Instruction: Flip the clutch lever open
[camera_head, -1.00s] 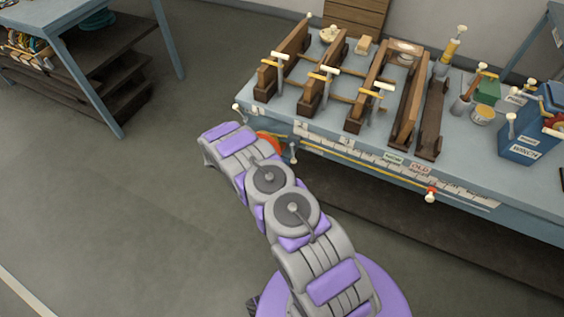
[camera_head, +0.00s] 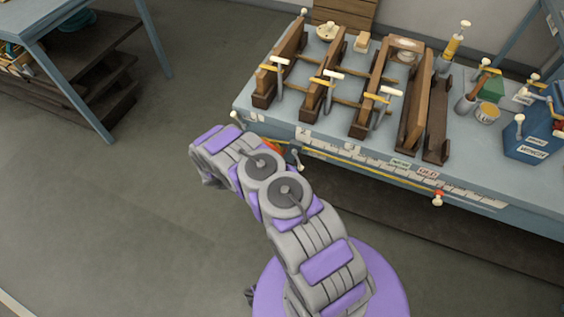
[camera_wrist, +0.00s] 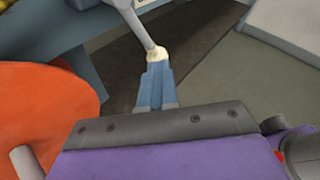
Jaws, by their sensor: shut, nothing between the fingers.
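In the wrist view a grey lever rod with a cream knob (camera_wrist: 157,53) comes down from the top; it looks like the clutch lever, though no label shows. My gripper (camera_wrist: 155,82) has its blue-grey fingers together and empty, with their tips at the knob. Whether they touch it I cannot tell. A large orange disc (camera_wrist: 50,118) fills the left of the wrist view. In the head view the disc (camera_head: 272,147) shows partly beside my arm, at the bench's front edge. A white-knobbed lever (camera_head: 237,117) stands at the bench's left corner. My gripper is hidden behind my arm there.
The blue-grey bench (camera_head: 345,145) carries wooden frames with clamps (camera_head: 325,90), a green box (camera_head: 490,87) and a blue winch box (camera_head: 530,140). A grey fitting (camera_head: 295,154) sticks out at its front. Another table (camera_head: 60,50) stands at upper left. The floor between is clear.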

